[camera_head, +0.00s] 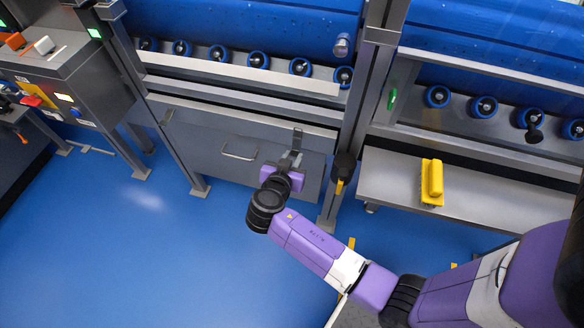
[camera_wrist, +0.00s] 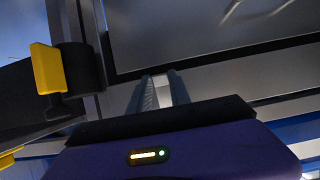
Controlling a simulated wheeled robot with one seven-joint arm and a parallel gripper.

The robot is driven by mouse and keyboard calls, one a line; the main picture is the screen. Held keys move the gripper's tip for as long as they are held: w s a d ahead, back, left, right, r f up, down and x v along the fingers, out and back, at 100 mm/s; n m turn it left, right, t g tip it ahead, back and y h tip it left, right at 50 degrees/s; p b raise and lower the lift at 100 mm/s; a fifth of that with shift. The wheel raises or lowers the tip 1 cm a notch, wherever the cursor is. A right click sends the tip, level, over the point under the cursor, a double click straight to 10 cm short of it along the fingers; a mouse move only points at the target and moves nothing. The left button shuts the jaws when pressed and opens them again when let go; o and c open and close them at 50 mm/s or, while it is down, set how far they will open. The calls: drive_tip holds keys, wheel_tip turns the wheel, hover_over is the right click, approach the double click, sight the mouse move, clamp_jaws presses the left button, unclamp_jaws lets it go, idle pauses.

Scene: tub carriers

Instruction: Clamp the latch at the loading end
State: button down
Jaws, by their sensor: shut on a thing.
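My gripper (camera_head: 291,155) reaches the upper right of a grey drawer-like panel (camera_head: 205,140) under the blue roller machine. Its fingers close on a small metal latch (camera_head: 297,137) at the panel's top edge. The latch's upper part shows above the fingers; its lower part is hidden by them. In the wrist view my gripper's two fingers (camera_wrist: 160,90) stand close together against the panel edge, with a thin light piece between them. A second latch (camera_head: 167,117) sits at the panel's upper left, clear of my gripper. Which end is the loading end cannot be told.
A black knob with a yellow tab (camera_head: 343,168) stands on the post just right of my gripper; it also shows in the wrist view (camera_wrist: 48,70). The panel's bar handle (camera_head: 240,150) is left. A yellow block (camera_head: 432,182) lies on the right shelf (camera_head: 480,200). Blue floor is open at left.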

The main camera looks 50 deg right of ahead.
drive_tip(key=h+b, duration=0.1)
drive_tip(key=b, duration=0.1)
drive_tip(key=f+b, duration=0.1)
drive_tip(key=b, duration=0.2)
drive_tip(key=shift+w+d+f+t+h, duration=0.15)
drive_tip(key=shift+d+t+h, duration=0.15)
drive_tip(key=shift+h, duration=0.1)
drive_tip(key=shift+d+b, duration=0.15)
drive_tip(key=shift+b, duration=0.55)
drive_tip(key=c, duration=1.2)
unclamp_jaws()
drive_tip(key=shift+r, duration=0.2)
drive_tip(key=v, duration=0.7)
drive_tip(key=shift+a, duration=0.4)
drive_tip(key=shift+f, duration=0.1)
